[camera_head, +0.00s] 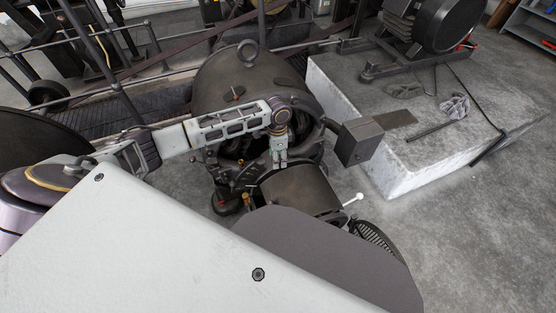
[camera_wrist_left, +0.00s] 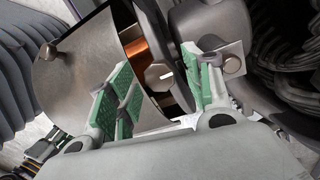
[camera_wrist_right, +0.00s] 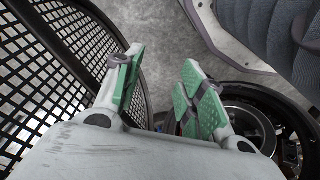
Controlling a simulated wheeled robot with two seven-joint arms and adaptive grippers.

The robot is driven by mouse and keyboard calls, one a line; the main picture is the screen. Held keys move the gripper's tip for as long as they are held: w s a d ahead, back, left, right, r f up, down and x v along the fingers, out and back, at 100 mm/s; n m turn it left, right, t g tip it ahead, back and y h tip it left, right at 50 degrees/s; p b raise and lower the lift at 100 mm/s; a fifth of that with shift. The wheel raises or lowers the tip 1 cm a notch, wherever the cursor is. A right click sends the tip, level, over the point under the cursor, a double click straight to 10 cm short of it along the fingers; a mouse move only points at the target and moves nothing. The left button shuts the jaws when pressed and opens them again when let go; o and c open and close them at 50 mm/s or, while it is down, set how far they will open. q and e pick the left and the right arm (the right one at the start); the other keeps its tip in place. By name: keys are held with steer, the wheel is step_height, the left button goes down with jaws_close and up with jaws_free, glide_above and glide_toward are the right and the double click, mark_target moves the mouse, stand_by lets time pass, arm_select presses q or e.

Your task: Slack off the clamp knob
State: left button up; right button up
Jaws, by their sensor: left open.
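The clamp knob (camera_wrist_left: 159,77) is a small dark grey faceted knob with a white mark, seen in the left wrist view. Behind it are a copper-coloured part and a curved metal cover (camera_wrist_left: 85,75). My left gripper (camera_wrist_left: 165,85) is open, its green-padded fingers on either side of the knob in the picture, with no contact visible. In the head view my left gripper (camera_head: 279,153) points down at the open end of the dark dynamo (camera_head: 222,80); the knob is hidden there. My right gripper (camera_wrist_right: 160,85) is open and empty, seen only in its wrist view.
A grey box (camera_head: 359,142) sticks out beside the dynamo. Black mesh (camera_wrist_right: 60,75) stands close to my right gripper. Open floor lies at the right.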

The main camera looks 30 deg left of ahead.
arm_select(q)
steer(key=shift+f, duration=0.8)
arm_select(e)
steer(key=shift+a+r, duration=0.15)
steer(key=shift+r, duration=0.55)
arm_select(q)
steer(key=c, duration=1)
arm_select(e)
steer(key=shift+f, duration=0.2)
